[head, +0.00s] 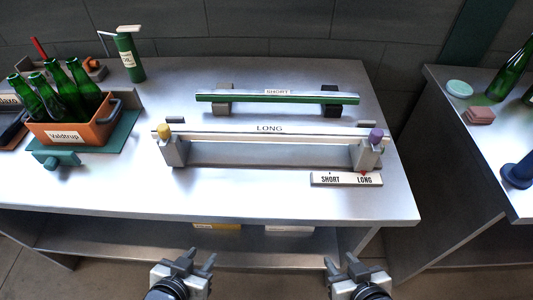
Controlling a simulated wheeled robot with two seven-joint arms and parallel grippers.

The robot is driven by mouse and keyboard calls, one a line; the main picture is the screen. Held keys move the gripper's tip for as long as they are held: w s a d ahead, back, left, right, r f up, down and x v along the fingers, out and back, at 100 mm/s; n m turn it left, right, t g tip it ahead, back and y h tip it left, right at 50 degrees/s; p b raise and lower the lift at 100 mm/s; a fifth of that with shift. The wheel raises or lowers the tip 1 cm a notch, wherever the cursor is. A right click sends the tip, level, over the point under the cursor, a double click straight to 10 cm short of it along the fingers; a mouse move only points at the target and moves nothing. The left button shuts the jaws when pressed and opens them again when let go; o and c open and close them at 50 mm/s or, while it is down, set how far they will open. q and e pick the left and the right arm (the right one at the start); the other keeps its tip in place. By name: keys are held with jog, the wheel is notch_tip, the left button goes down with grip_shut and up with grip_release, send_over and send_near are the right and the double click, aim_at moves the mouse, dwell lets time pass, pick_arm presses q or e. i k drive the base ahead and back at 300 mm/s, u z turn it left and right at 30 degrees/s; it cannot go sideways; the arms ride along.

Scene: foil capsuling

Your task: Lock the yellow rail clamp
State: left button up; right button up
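The yellow clamp knob (163,131) sits on top of a grey block at the left end of the rail labelled LONG (270,137). A purple knob (376,136) tops the matching block at the right end. Whether the yellow clamp is locked cannot be told from this view. My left gripper (200,259) is in front of the table's front edge, low in the view, well away from the yellow knob. My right gripper (339,261) is likewise in front of the table, to the right. Both have their fingers apart and nothing between them.
A green rail labelled SHORT (280,97) stands behind. An orange bottle crate (68,136) and green canister (129,58) stand left. The table front (200,195) is clear.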

aim_at(164, 131)
jog(key=z, duration=1.25)
jog(key=k, duration=0.85)
jog(key=u, duration=0.9)
jog(key=i, duration=0.45)
jog(key=z, duration=0.1)
